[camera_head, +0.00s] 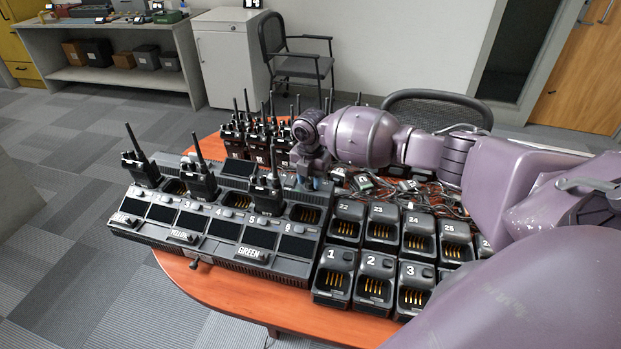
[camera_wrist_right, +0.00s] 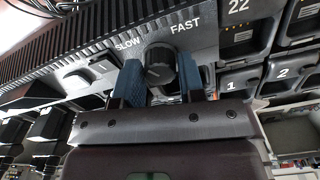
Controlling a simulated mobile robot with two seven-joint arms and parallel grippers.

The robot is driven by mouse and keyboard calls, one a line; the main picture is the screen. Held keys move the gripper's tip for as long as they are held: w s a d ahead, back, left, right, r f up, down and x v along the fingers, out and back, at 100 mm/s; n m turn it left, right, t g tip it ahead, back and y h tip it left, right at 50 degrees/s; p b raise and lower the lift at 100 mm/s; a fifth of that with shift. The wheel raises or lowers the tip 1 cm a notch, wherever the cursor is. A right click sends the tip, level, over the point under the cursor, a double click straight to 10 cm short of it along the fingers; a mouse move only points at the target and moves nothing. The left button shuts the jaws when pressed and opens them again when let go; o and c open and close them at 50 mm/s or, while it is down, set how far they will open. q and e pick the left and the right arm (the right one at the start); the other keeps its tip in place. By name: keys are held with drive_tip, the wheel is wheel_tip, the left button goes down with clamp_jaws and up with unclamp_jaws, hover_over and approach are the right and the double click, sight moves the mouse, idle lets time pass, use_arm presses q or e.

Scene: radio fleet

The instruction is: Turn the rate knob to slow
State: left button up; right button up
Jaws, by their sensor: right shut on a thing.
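The round black rate knob (camera_wrist_right: 159,66) is on the grey top panel of the large multi-bay charger (camera_head: 140,229). The label SLOW is to its left and FAST to its upper right in the right wrist view. My right gripper (camera_wrist_right: 160,78) has its two blue fingers on either side of the knob, shut on it. Where the knob's pointer stands is not clear. In the head view my right gripper (camera_head: 315,183) reaches down at the charger's back right corner and hides the knob. My left gripper is not in view.
Radios (camera_head: 199,178) stand upright in some charger bays. Single chargers numbered 1, 2, 3 and 22 upward (camera_head: 373,285) crowd the table on the right.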

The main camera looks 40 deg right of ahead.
sight(311, 180)
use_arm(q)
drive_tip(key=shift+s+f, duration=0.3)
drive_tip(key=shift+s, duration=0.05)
use_arm(e)
drive_tip(key=shift+n, duration=1)
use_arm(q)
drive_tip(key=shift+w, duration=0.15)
use_arm(e)
drive_tip(key=o, duration=0.9)
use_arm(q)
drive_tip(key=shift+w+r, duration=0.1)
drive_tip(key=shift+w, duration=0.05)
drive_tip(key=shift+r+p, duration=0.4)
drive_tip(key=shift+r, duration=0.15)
use_arm(e)
wheel_tip(311, 180, up, 11)
drive_tip(key=shift+f, duration=0.1)
